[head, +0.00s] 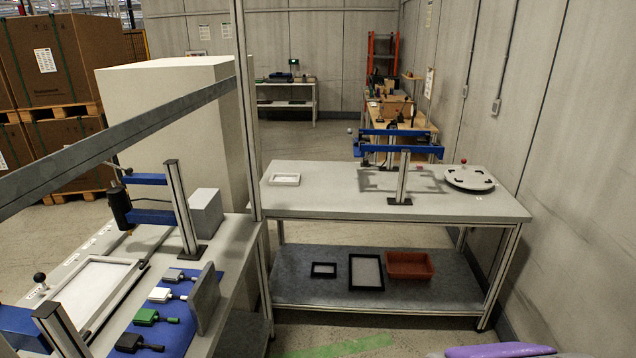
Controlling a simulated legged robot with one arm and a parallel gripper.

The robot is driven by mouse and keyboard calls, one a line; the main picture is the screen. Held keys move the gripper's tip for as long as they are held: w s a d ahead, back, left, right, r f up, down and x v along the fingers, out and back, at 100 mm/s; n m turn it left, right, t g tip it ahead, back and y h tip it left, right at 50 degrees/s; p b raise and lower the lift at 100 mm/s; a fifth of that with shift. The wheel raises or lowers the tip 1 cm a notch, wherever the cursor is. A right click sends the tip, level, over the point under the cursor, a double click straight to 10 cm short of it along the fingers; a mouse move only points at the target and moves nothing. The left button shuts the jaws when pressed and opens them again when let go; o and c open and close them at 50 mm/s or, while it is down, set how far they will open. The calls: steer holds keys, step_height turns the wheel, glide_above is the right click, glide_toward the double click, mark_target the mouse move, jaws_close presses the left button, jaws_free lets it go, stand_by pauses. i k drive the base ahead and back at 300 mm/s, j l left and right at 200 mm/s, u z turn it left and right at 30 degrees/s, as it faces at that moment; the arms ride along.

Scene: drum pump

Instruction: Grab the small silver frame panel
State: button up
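A small, pale silver-white rectangular frame panel (284,179) lies flat on the left end of the grey table top, near its back left corner. On the shelf below lie a small black frame with a pale centre (323,270) and a larger black frame with a pale grey panel (366,272). A larger pale framed panel (90,292) lies on the left workbench. My gripper is not in view, so its place relative to these panels does not show.
The table (328,206) also carries a blue clamp stand (402,178) and a round white plate (470,178). An orange bin (409,265) sits on its shelf. The left workbench (232,243) holds several handled tools. A metal post (246,110) stands between. Floor shows in front.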

mark_target(284, 179)
steer(key=i+j+u, duration=0.15)
steer(key=i, duration=0.4)
steer(key=i+u, duration=0.15)
steer(key=i, duration=0.35)
steer(key=i+z, duration=0.2)
steer(key=i, duration=0.55)
steer(key=i+z, duration=0.2)
steer(key=i, duration=0.5)
steer(key=i+j+z, duration=0.2)
steer(key=i, duration=0.55)
